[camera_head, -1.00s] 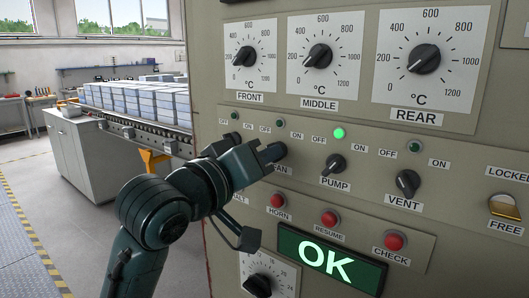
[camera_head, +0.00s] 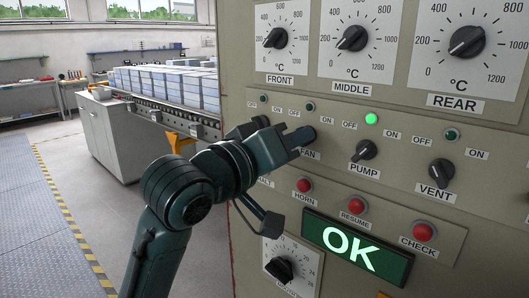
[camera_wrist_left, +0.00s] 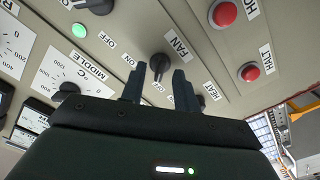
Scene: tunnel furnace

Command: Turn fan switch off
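The fan switch (camera_wrist_left: 158,65) is a dark rotary knob, seen in the left wrist view beside its FAN label (camera_wrist_left: 179,45). My left gripper (camera_wrist_left: 158,87) is open, with one finger on each side of the knob; I cannot tell whether they touch it. In the head view my left gripper (camera_head: 297,142) reaches the panel at the FAN label (camera_head: 311,155) and covers much of the knob, so its setting is unclear. The lamp above the fan switch (camera_head: 310,107) looks unlit. My right gripper is not in view.
The pump knob (camera_head: 364,150) sits just right, under a lit green lamp (camera_head: 371,118); the vent knob (camera_head: 442,173) is further right. Red horn (camera_head: 304,185), resume (camera_head: 356,206) and check (camera_head: 424,232) buttons lie below. A green OK display (camera_head: 351,250) is lower. Open floor lies left.

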